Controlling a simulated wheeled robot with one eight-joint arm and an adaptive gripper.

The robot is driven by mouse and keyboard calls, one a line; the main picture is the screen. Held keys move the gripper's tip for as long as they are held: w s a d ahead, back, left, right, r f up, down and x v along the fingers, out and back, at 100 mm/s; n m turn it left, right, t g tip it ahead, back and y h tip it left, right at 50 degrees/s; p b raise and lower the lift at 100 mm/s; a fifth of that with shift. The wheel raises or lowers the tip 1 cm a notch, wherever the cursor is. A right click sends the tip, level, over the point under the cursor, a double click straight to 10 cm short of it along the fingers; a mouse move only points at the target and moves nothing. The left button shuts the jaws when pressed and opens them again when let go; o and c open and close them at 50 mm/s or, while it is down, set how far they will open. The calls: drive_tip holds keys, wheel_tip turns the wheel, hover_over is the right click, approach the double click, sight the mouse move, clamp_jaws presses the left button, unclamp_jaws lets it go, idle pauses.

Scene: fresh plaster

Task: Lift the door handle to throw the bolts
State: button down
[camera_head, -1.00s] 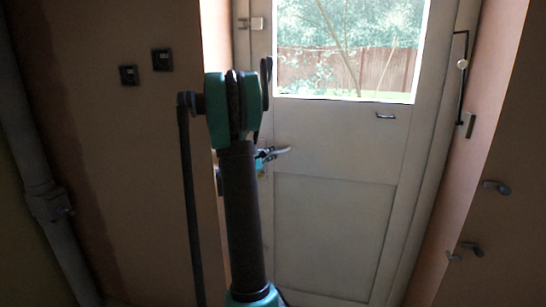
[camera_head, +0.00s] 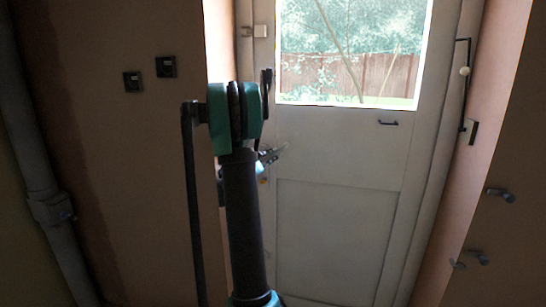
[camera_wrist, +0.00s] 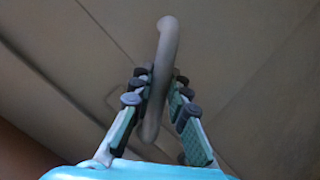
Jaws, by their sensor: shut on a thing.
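The door (camera_head: 330,240) is pale, with a window in its upper part, and looks closed. Its lever handle (camera_head: 280,149) is at the door's left side, just right of my arm, and its free end points right and upward. In the wrist view the handle (camera_wrist: 168,35) is a grey rounded bar running between my fingers. My gripper (camera_wrist: 157,100) is shut on it, with finger pads on both sides. In the head view my arm hides most of the gripper and the handle's pivot. The bolts are not visible.
A small dark pull (camera_head: 388,123) sits on the door below the window. Two dark switches (camera_head: 166,66) are on the left wall, beside a vertical pipe (camera_head: 35,170). Dark hooks or knobs (camera_head: 500,195) stick out at the right.

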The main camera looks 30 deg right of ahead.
drive_tip(key=c, duration=1.4)
unclamp_jaws()
drive_tip(key=shift+c, duration=0.2)
drive_tip(key=shift+a, duration=0.1)
drive_tip(key=v, duration=1.2)
